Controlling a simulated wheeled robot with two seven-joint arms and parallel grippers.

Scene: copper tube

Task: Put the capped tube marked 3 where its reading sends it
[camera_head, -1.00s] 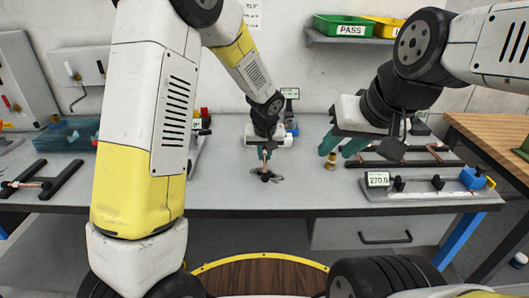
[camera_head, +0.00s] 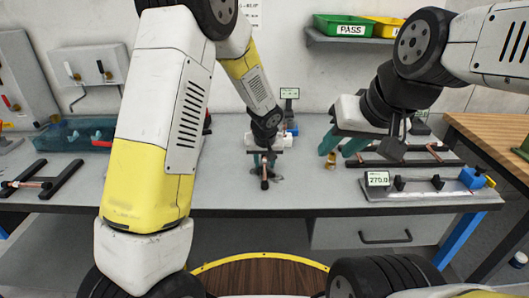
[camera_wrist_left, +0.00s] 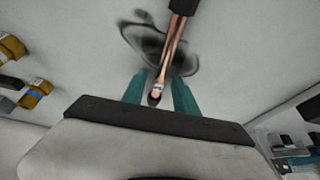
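A copper tube with dark ends (camera_head: 264,172) is at my left gripper (camera_head: 265,162), over a dark mark on the grey table. In the left wrist view the tube (camera_wrist_left: 171,45) runs at a tilt between the teal fingers (camera_wrist_left: 159,88), with a pale label near its lower end. I cannot read its number. My right gripper (camera_head: 341,146) is open and empty above the table. A gauge stand (camera_head: 378,179) at the front right reads about 270.0.
A green PASS bin (camera_head: 342,27) and a yellow bin (camera_head: 385,28) sit on the wall shelf. Another copper tube lies on a black rack (camera_head: 28,184) at left. A small brass piece (camera_head: 331,161) stands below my right gripper. A small display (camera_head: 290,93) stands behind my left gripper.

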